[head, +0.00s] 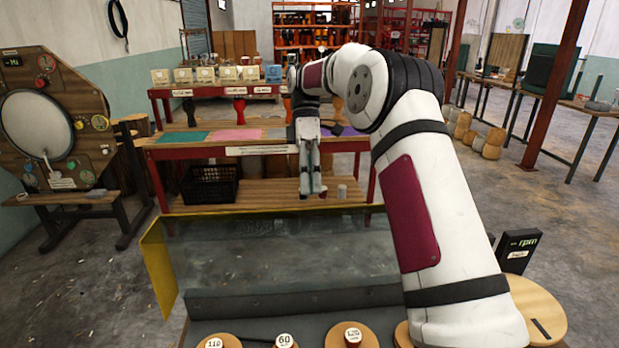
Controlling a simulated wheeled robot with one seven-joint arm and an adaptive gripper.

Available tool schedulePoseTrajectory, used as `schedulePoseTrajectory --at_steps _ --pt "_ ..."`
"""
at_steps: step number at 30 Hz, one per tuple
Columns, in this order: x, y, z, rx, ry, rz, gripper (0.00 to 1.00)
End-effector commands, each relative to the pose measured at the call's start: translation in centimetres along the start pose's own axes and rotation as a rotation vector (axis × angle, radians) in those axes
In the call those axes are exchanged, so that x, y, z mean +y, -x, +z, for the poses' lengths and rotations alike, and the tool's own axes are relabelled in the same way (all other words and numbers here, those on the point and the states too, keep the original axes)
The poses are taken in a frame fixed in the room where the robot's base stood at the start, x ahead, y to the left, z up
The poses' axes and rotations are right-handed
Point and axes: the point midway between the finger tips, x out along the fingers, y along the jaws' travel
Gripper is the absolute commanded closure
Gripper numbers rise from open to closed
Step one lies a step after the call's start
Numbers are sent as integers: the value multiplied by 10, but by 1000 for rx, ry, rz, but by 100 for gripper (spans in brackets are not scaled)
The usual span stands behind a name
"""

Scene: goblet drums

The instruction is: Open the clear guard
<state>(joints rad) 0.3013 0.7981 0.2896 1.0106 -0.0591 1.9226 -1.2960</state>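The clear guard (280,250) is a see-through panel in the lower middle of the head view, with a yellow end piece (160,262) at its left. It stands upright or slightly tilted behind a row of round wooden pieces, with a dark bar (290,301) along its bottom. Its right part is hidden behind my arm. My gripper (313,192) hangs pointing down, seen just above the guard's top edge. It looks apart from the guard, though the depth between them is hard to judge. The fingers look narrow and close together; I see nothing between them, and their opening is unclear.
Wooden discs with labelled knobs (352,336) line the near edge. A black rpm box (518,250) stands at the right. Behind is a red-framed bench (210,149) with coloured mats and a black crate (211,186) below. A round drum panel (38,125) is at the left.

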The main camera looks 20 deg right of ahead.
Motion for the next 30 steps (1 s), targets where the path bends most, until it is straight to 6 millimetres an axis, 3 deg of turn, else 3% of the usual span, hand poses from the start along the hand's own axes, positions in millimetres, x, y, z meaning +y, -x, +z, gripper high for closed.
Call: schedulePoseTrajectory --at_steps 6,23,30 --pt "0 12 0 0 0 0 67" --pt "-2 14 0 -1 -3 2 67" --pt "-35 27 -8 -23 -90 81 67"
